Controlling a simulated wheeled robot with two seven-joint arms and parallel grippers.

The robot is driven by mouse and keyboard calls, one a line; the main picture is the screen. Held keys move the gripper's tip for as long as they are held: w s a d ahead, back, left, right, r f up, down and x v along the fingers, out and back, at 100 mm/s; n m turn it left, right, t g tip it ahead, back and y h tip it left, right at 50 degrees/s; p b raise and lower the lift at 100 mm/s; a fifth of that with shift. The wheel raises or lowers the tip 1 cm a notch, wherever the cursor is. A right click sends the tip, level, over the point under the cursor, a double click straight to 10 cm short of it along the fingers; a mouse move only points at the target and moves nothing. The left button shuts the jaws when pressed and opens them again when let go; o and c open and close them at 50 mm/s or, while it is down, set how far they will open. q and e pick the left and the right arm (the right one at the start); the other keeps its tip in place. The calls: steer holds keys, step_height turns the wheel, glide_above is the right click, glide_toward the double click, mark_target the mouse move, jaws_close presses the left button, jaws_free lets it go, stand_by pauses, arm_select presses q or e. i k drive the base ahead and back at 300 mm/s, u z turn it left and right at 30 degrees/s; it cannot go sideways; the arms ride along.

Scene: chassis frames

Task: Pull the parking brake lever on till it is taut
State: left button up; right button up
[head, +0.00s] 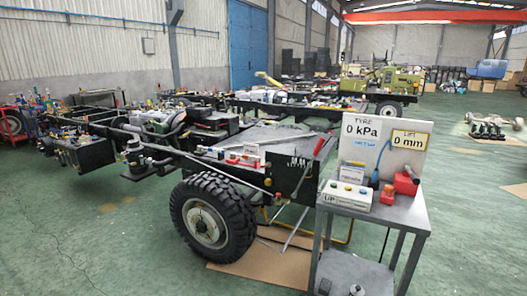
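A lever with a red grip (320,146) stands at the near right end of the chassis frame (285,172), and I take it to be the parking brake lever. It leans up and to the right, and its dark shaft runs down toward the frame's side. Whether its cable is slack or taut cannot be told at this size. Neither of my grippers shows in the head view, and nothing of mine is seen touching the lever.
A large tyre (213,217) stands below the frame. Open green floor lies at the left.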

mark_target(321, 141)
steer(key=u, duration=0.55)
steer(key=i, duration=1.7)
steer(key=z, duration=0.65)
steer(key=i, duration=0.65)
steer(key=z, duration=0.8)
